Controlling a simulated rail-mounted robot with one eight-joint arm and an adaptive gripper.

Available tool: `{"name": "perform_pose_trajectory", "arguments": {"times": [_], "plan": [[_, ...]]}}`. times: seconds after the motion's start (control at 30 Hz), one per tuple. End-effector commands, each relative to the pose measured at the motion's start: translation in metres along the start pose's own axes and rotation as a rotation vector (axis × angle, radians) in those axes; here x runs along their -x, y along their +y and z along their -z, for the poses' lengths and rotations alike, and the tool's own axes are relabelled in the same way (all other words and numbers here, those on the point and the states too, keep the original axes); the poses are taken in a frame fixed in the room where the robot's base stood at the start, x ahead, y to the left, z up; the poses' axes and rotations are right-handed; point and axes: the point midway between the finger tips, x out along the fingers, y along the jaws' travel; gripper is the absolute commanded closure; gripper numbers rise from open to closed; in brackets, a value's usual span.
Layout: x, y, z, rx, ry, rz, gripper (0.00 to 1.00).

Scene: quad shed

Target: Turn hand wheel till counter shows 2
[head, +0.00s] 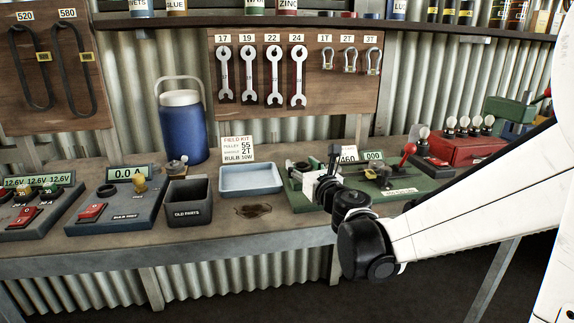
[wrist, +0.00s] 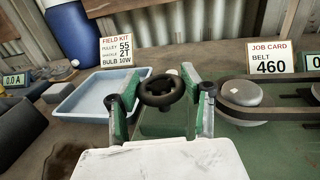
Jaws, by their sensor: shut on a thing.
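The black hand wheel (wrist: 162,90) sits on a green mount at the left end of the green machine bench (head: 397,189). My gripper (wrist: 161,102) has one finger on each side of the wheel and is shut on it. In the head view my gripper (head: 326,186) reaches the left end of the bench, and it mostly hides the wheel. The counter (head: 373,156) at the back of the bench reads 000. In the wrist view only part of the counter (wrist: 312,90) shows at the right edge.
A belt (wrist: 275,95) runs over a metal pulley right of my gripper. A job card (wrist: 270,60) reads belt 460. A blue tray (head: 250,181) and an old-parts bin (head: 190,216) stand to the left. A red bulb box (head: 462,148) stands at the right.

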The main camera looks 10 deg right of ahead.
Motion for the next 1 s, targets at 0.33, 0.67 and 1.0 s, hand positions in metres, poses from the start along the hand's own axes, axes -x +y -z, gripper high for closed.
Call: {"name": "perform_pose_trajectory", "arguments": {"times": [0.33,0.67,1.0], "plan": [[-0.0009,-0.0036,0.0005,0.0,0.0,-0.308,0.84],[-0.0012,-0.0019,0.0004,0.0,0.0,-0.559,0.84],[-0.0011,-0.0005,0.0001,0.0,0.0,-0.688,0.84]]}}
